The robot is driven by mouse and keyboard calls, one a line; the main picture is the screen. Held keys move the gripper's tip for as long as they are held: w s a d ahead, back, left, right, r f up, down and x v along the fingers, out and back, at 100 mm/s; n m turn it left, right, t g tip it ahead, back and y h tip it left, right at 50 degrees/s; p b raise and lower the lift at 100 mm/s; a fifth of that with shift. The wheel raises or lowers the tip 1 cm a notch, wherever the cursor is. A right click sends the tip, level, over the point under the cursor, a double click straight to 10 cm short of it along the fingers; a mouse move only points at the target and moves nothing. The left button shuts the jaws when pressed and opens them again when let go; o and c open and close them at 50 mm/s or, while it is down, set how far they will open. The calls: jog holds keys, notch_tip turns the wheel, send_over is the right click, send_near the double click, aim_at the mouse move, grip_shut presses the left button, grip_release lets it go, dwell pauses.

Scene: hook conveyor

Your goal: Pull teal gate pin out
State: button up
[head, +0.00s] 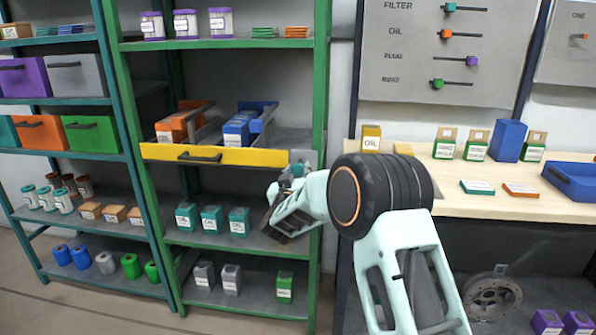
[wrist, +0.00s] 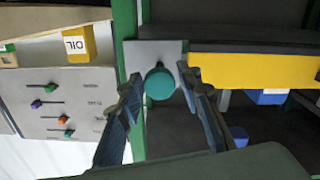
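The teal gate pin (wrist: 160,83) shows in the wrist view as a round teal knob on a grey plate (wrist: 150,50) fixed by the green post. The yellow gate bar (wrist: 255,69) starts just right of the plate. My gripper (wrist: 158,82) is open, with one finger on each side of the knob and gaps visible between. In the head view my gripper (head: 284,184) is at the right end of the yellow gate (head: 235,156), in front of the grey plate (head: 306,158); the pin is small and partly hidden there.
Teal boxes (head: 211,219) stand on the shelf below. The green post (head: 319,100) is close beside my gripper. A workbench (head: 470,193) with boxes and a slider panel (head: 435,50) stands right.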

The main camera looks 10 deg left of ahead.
jog(key=s, duration=1.2)
jog(key=shift+a, duration=0.2)
